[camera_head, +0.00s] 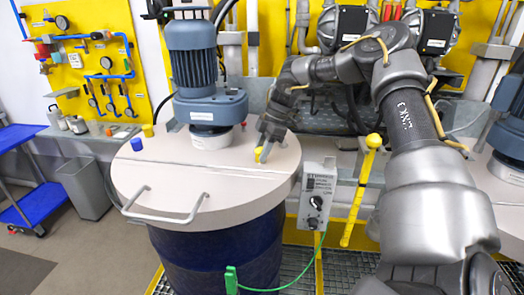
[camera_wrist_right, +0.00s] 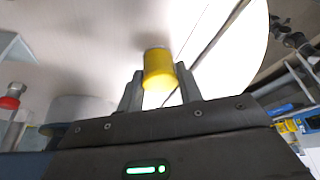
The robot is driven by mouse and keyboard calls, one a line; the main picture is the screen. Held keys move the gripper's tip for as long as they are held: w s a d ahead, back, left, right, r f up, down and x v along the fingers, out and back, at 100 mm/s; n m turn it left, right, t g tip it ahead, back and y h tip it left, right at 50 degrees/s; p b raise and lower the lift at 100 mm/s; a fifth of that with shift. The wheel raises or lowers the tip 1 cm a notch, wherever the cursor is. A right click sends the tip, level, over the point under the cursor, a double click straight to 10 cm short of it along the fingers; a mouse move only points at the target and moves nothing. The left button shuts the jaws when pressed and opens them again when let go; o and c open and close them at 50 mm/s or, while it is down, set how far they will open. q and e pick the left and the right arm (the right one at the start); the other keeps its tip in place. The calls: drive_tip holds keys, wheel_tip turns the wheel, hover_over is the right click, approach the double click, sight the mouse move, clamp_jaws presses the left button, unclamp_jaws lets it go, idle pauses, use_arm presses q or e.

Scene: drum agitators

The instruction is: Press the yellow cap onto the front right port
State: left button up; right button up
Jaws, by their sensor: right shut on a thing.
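The yellow cap (camera_head: 258,154) is at the front right part of the round beige drum lid (camera_head: 170,180). My right gripper (camera_head: 263,150) reaches down to it from behind and is shut on it. In the right wrist view the yellow cap (camera_wrist_right: 159,72) sits between the two fingertips of my right gripper (camera_wrist_right: 160,88), close to the lid surface. The front right port is hidden under the cap and fingers, so I cannot tell whether the cap is seated or just above it. My left gripper is not in view.
A blue agitator motor (camera_head: 192,60) stands on the lid's back. A blue cap (camera_head: 136,144) and another yellow cap (camera_head: 148,130) are on the lid's left. A metal handle (camera_head: 165,215) crosses the front. A grey control box (camera_head: 317,195) and yellow lever (camera_head: 360,190) stand right of the drum.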

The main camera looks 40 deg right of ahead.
drive_tip(key=shift+s+f, duration=0.15)
drive_tip(key=shift+f, duration=0.1)
drive_tip(key=o, duration=1)
drive_tip(key=shift+o, duration=0.2)
drive_tip(key=shift+r, duration=0.15)
drive_tip(key=shift+r+p, duration=0.95)
drive_tip(key=shift+r, duration=1.05)
